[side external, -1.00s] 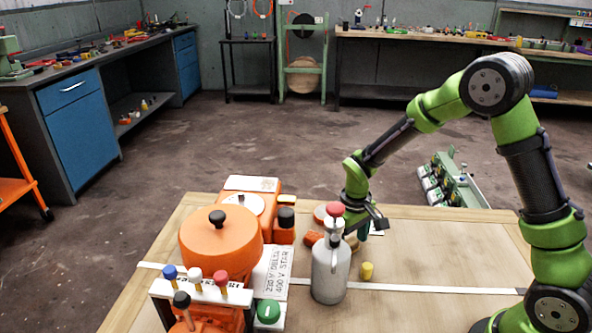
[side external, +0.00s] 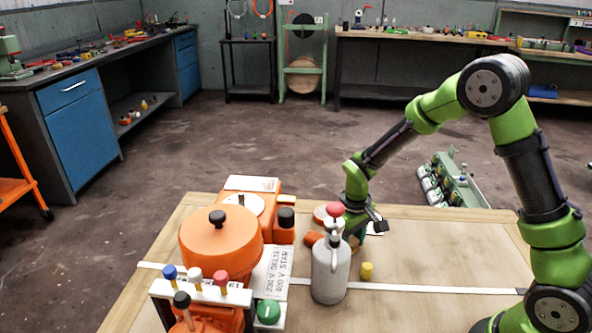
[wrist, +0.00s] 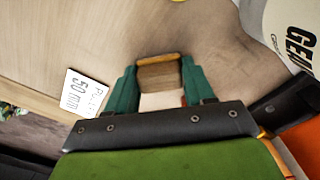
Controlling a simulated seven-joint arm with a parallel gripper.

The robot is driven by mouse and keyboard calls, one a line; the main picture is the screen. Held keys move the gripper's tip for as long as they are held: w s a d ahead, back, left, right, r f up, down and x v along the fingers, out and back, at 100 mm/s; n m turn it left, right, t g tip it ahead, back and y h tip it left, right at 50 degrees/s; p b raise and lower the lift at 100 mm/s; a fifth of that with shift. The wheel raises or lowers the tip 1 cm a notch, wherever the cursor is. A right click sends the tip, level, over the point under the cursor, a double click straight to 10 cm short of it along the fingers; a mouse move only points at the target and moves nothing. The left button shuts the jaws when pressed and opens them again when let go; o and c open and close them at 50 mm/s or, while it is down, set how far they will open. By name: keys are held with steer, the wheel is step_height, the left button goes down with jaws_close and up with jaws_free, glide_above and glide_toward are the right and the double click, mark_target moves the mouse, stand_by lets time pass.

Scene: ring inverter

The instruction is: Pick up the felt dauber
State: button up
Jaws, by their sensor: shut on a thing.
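My gripper (wrist: 158,84) has its two teal fingers on either side of a small block with a brown face and an orange-yellow edge. I take this block to be the felt dauber (wrist: 158,74), and the fingers are shut on it. In the side view my gripper (side external: 358,240) is low over the wooden table, behind the grey bottle. The bottle and my wrist hide most of the fingers and the dauber there. I cannot tell whether the dauber touches the table.
The grey bottle (side external: 331,270) with a red top stands in front of my gripper. A yellow cylinder (side external: 366,270) is to its right. An orange machine (side external: 217,245) fills the table's left. A white card (wrist: 84,93) lies near the fingers. The table's right (side external: 450,255) is clear.

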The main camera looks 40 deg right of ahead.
steer(key=shift+r, duration=0.65)
steer(key=shift+s+r, duration=0.25)
steer(key=shift+r, duration=0.95)
steer(key=s, duration=1)
steer(key=s+r, duration=0.1)
steer(key=s, duration=0.4)
steer(key=shift+a, duration=0.1)
steer(key=shift+s+r, duration=0.2)
steer(key=shift+r, duration=0.15)
step_height(320, 180, up, 13)
glide_above(352, 242)
steer(key=s, duration=0.2)
steer(key=shift+s+a, duration=0.1)
steer(key=shift+a, duration=0.1)
